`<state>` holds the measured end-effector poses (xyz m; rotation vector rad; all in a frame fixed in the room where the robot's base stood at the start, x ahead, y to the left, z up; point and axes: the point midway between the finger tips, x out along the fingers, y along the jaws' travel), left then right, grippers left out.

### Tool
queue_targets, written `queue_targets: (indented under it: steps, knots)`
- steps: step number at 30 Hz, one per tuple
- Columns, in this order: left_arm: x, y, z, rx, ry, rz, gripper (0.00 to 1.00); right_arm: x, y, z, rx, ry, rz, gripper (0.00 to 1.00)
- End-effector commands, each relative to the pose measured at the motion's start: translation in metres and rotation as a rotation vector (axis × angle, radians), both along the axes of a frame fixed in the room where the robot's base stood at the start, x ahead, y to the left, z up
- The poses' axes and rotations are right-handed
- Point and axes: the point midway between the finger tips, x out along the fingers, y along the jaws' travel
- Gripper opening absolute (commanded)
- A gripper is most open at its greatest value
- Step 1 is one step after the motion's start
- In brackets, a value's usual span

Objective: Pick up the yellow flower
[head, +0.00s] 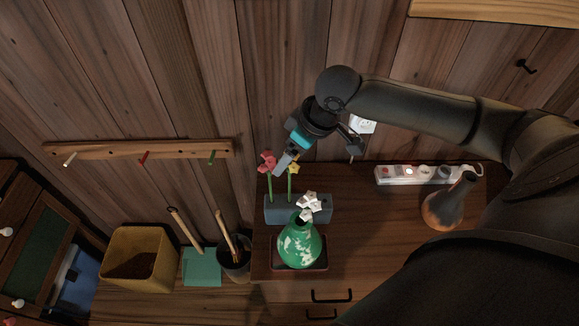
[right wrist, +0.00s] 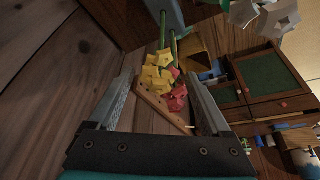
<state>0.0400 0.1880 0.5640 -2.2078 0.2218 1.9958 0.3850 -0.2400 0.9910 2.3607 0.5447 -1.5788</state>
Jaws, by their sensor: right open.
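The yellow flower (head: 294,168) stands upright on a green stem in a blue-grey block holder (head: 281,214) on the wooden cabinet. It also shows in the right wrist view (right wrist: 157,77), between the two fingers and a little nearer the left one. A red-pink flower (head: 267,160) stands beside it in the same holder and appears just past it in the right wrist view (right wrist: 177,97). My right gripper (head: 284,164) is open at flower-head height, its fingertips close to the yellow flower. I cannot tell whether they touch it. My left gripper is not in view.
A green vase (head: 299,246) with white flowers (head: 313,204) stands on a dark tray, in front of the holder. A power strip (head: 395,175) and a dark orange-brown vase (head: 444,208) are to the right. A peg rail (head: 125,150) is on the wall; the cabinet's middle is clear.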

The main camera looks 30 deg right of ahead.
Motion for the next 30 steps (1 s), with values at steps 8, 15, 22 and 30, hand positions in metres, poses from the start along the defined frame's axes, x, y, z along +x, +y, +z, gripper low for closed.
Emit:
queue_targets:
  steps: [8, 15, 22, 30]
  knots:
    - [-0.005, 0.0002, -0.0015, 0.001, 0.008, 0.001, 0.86, 0.0024, 0.0011, -0.0058, 0.0, 0.0, 0.001, 0.83]
    - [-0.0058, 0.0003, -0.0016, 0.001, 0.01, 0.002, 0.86, 0.0023, 0.001, -0.0056, 0.0, 0.0, 0.001, 0.6]
    - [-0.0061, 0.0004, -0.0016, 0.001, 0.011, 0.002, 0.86, 0.0022, 0.001, -0.0056, 0.0, 0.0, 0.001, 0.34]
    - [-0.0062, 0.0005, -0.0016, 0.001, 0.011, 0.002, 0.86, 0.0022, 0.001, -0.0055, 0.0, 0.0, 0.001, 0.04]
